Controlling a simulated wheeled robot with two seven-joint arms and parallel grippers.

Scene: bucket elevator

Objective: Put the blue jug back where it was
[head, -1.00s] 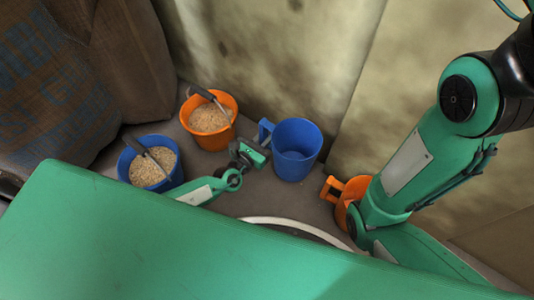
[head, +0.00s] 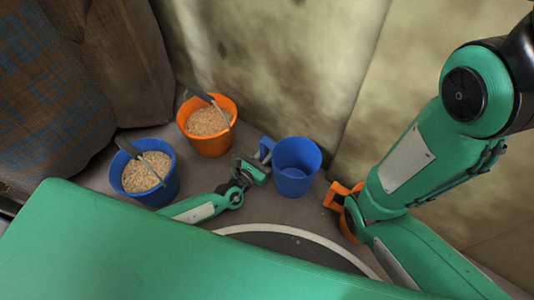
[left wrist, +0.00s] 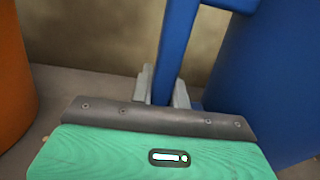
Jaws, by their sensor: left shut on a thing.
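The blue jug (head: 297,168) stands upright, apparently on the floor, and looks empty. Its handle points left, towards my left gripper (head: 260,165). In the left wrist view, my left gripper (left wrist: 163,86) is shut on the upright bar of the blue jug's handle (left wrist: 176,45). The jug's blue wall (left wrist: 265,90) fills the right side of that view. My right arm comes in at the right of the head view, but its gripper is not visible.
An orange bucket (head: 212,142) and a blue bucket (head: 165,190), both holding grain and a scoop, stand to the left. An orange jug (head: 336,196) is partly hidden by my right arm. A wall (head: 290,60) rises close behind; sacks (head: 120,60) stand at left.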

